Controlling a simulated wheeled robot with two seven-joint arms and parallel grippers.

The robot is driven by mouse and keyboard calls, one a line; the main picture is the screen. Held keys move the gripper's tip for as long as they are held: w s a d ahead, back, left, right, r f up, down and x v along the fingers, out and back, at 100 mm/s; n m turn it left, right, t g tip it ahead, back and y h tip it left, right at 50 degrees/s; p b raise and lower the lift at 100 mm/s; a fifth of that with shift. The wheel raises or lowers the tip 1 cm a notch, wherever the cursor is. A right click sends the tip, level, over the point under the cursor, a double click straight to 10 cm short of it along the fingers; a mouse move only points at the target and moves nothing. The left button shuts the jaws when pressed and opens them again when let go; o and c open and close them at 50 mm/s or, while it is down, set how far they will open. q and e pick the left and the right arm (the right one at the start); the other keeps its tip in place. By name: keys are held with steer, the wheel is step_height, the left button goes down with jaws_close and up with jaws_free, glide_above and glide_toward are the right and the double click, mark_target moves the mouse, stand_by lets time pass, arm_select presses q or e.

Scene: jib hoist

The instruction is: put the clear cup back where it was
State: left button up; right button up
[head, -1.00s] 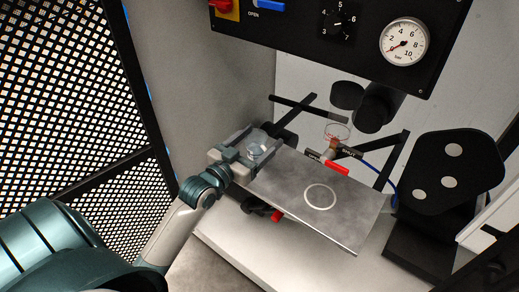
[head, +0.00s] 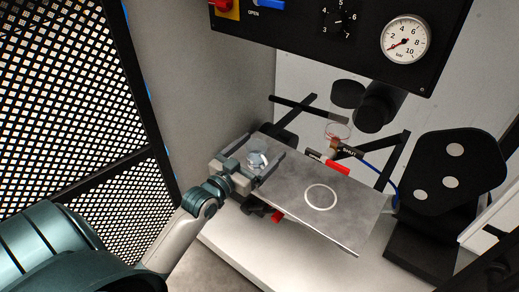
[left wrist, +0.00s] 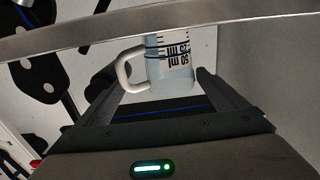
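The clear cup (head: 257,159) is at the left end of the metal plate (head: 350,215), close to my left gripper (head: 250,166). In the left wrist view the cup (left wrist: 170,65) has a handle and dark ml markings, which appear turned over. A metal band crosses in front of one end of it. The fingers of my left gripper (left wrist: 158,82) are apart, one on each side of the cup, with the handle toward the left finger. I see no clear squeeze on the cup. My right gripper is not in view.
A pale ring (head: 321,197) marks the bare plate. Behind it are a red-handled valve (head: 337,167) and a clear round-rimmed vessel (head: 338,130). A black panel with a gauge (head: 406,40) hangs above.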

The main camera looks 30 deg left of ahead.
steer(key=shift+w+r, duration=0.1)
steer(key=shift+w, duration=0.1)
arm_select(q)
steer(key=shift+r, duration=0.15)
steer(key=s, duration=1.2)
steer(key=shift+a, duration=0.45)
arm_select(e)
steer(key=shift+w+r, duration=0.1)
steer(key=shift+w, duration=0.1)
